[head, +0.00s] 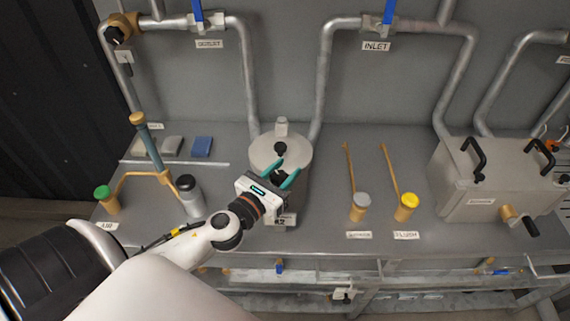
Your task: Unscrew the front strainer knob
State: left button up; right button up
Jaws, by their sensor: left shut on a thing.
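The strainer (301,152) is a grey cylinder with a round light lid, standing on the bench at the middle of the head view. A black knob (280,148) shows on its lid, just beyond my fingertips. My left gripper (287,167) reaches in from the lower left, its teal fingers at the near side of the strainer. It is shut on a dark knob (281,178) there, the front strainer knob, which the fingers and gripper body partly hide. My right gripper is out of view.
Left of the strainer stand a grey bottle (192,197) with a black cap and a green-capped fitting (106,198). To the right stand a grey-capped fitting (360,206) and a yellow-capped fitting (406,206), then a grey box (480,185). Pipes rise behind the strainer.

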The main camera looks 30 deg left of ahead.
pick_arm(q)
jog(key=n+y, duration=0.1)
jog(key=y, duration=0.1)
jog(key=n+y+p, duration=0.1)
jog(key=n+y, duration=0.1)
jog(key=shift+a+r+y+p, duration=0.15)
jog(key=shift+y+p, duration=0.15)
jog(key=n+y, duration=0.1)
jog(key=y, duration=0.1)
jog(key=n+g+y, duration=0.1)
jog(key=y, duration=0.1)
jog(key=shift+a+n+g+p, duration=0.2)
jog(key=shift+n+g+p, duration=0.1)
jog(key=shift+n+p, duration=0.1)
jog(key=n+g+y, duration=0.1)
jog(key=y, duration=0.1)
jog(key=n+g+y, duration=0.2)
jog(key=shift+s+a+y, duration=0.15)
jog(key=shift+a+y, duration=0.05)
jog(key=shift+y, duration=0.1)
jog(key=shift+s+a+n+g+y, duration=0.1)
jog(key=shift+s+n+g+y, duration=0.05)
jog(key=shift+n+g+y, duration=0.8)
jog(key=shift+s+a+n+g+y, duration=0.1)
jog(key=shift+n+g+y, duration=0.65)
jog(key=shift+n+g, duration=0.3)
jog(key=o, duration=1)
jog(key=shift+p, duration=0.3)
